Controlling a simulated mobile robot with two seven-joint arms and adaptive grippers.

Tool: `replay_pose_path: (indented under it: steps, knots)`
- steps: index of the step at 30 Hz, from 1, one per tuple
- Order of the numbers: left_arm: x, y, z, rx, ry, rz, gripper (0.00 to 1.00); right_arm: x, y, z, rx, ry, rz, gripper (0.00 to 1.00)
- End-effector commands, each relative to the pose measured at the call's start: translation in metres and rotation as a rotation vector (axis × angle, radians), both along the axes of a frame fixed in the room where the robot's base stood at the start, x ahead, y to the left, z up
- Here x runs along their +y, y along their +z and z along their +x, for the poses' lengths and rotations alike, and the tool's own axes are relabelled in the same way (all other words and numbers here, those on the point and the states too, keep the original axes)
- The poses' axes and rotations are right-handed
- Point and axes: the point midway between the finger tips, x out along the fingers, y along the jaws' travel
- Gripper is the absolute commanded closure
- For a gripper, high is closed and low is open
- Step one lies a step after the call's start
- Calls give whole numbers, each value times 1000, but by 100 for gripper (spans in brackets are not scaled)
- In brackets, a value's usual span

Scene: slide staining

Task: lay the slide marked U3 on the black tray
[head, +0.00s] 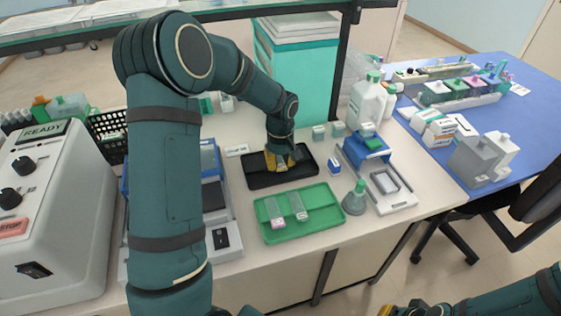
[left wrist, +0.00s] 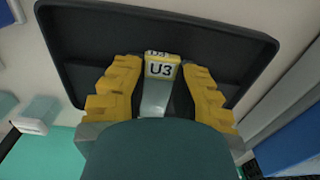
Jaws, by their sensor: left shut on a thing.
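The slide marked U3 (left wrist: 160,72) has a yellow label end and a clear glass body. It sits between the yellow fingers of my left gripper (left wrist: 160,88) in the left wrist view, which is shut on it. The black tray (left wrist: 95,40) fills the background behind it. In the head view my left gripper (head: 279,163) is low over the middle of the black tray (head: 258,182), and the slide is hidden there. I cannot tell whether the slide touches the tray. My right gripper (head: 405,311) shows only in part at the bottom edge.
A green tray (head: 268,233) with two slides lies just in front of the black tray. A conical flask (head: 355,198) and a blue-topped device (head: 367,150) stand to the right. The READY machine (head: 48,215) and black basket (head: 108,135) are at the left.

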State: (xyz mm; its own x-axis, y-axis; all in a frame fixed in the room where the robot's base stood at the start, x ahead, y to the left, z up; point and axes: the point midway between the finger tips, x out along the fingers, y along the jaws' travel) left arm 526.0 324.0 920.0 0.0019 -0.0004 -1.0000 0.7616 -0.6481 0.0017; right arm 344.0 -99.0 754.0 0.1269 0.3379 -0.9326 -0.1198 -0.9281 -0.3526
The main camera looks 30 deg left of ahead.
Motion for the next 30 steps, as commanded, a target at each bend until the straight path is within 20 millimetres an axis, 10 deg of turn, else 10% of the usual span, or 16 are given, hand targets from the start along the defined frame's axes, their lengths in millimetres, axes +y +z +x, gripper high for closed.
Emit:
replay_pose_path:
  steps: [8, 9, 11, 23, 30]
  knots:
    - [0, -3, 0, 0, 0, 0, 100, 0, -2, 0, 0, 0, 0, 100]
    - [0, -3, 0, 0, 0, 0, 66, 0, -2, 0, 0, 0, 0, 100]
    - [0, -3, 0, 0, 0, 0, 47, 0, -2, 0, 0, 0, 0, 100]
    - [0, 3, 0, -2, 0, 1, 47, 0, -2, 0, 0, 0, 0, 100]
    - [0, 42, 1, -5, 0, 1, 47, 0, -2, 0, 0, 0, 0, 100]
